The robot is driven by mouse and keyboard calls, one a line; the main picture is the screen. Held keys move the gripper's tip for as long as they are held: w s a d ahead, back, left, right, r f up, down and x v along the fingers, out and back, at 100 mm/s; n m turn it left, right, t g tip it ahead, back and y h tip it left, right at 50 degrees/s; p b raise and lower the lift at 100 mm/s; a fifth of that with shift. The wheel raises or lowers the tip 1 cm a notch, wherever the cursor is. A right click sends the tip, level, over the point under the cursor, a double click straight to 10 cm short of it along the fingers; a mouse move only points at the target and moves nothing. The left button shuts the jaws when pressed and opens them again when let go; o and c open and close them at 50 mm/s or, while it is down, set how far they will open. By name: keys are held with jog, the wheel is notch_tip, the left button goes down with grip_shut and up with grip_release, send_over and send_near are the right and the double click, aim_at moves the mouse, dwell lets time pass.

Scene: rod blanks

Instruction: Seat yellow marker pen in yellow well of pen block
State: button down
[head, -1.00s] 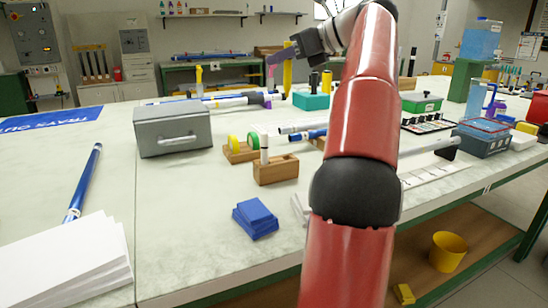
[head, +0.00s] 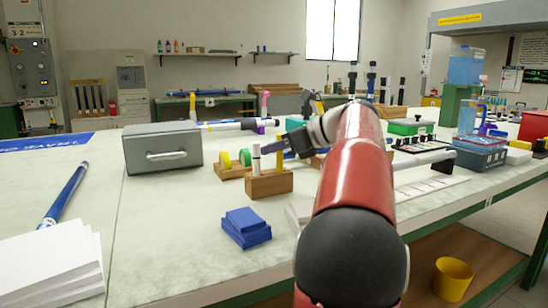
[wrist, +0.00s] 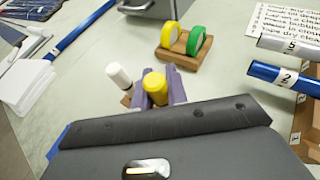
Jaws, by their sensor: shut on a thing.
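The yellow marker pen (head: 280,163) stands upright in the head view, with its lower end at the top of the wooden pen block (head: 268,187). I cannot tell whether it is inside a well. A white pen (head: 256,158) stands in the block just left of it. My gripper (head: 279,147) is shut on the yellow pen from the right. In the wrist view, the yellow pen's round end (wrist: 154,84) sits between my purple fingers, with the white pen (wrist: 119,77) beside it. My fingers hide most of the block there, and the yellow well is not visible.
A wooden holder with yellow and green tape rolls (head: 235,160) stands just behind the block. A grey box (head: 162,147) is at the left, blue pads (head: 246,226) in front. Blue and white rods (wrist: 285,77) lie close on the right in the wrist view.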

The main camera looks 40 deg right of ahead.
jog(key=shift+f, duration=0.5)
jog(key=shift+f, duration=0.1)
jog(key=c, duration=1.4)
grip_release()
jog(key=shift+s+d+r, duration=0.1)
jog(key=shift+s+r, duration=0.1)
jog(key=shift+r, duration=0.05)
jog(key=p+v, duration=0.2)
jog(key=v, duration=0.9)
jog(key=shift+s+d+p, duration=0.1)
jog(key=shift+s+p, duration=0.2)
jog(key=shift+p, duration=0.05)
